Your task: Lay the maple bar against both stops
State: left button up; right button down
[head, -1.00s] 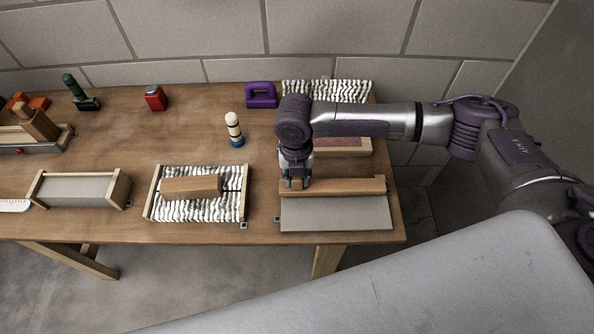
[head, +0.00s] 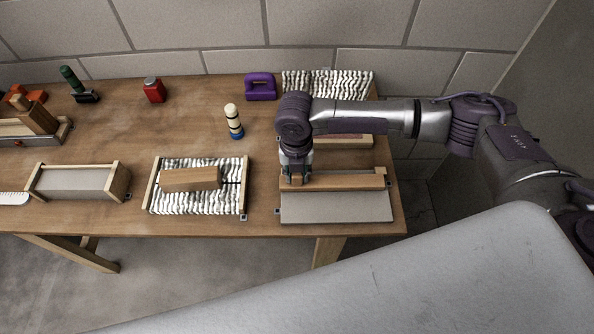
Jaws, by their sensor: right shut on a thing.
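My right gripper (head: 296,178) points down at the left end of the right-hand station and is shut on a light wooden piece (head: 297,182). This piece sits at a long wooden strip (head: 345,182) along the back of a grey plate (head: 335,207). I cannot tell whether the held piece and the strip are one bar, or whether it touches the stops. A small raised wooden block (head: 380,171) stands at the strip's right end. Another wooden bar (head: 190,179) lies on a striped pad (head: 196,201) between wooden side rails. My left gripper is out of view.
A grey-topped wooden-ended box (head: 78,182) stands at left. Behind are a striped banded peg (head: 233,121), a purple handled block (head: 260,87), a red jar (head: 153,90) and another striped pad (head: 328,84). The table (head: 190,115) is bare in its middle.

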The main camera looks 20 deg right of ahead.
jog(key=shift+f, duration=0.2)
jog(key=c, duration=0.8)
grip_release()
jog(key=shift+o, duration=0.2)
notch_tip(320, 180, up, 12)
jog(key=shift+a, duration=0.1)
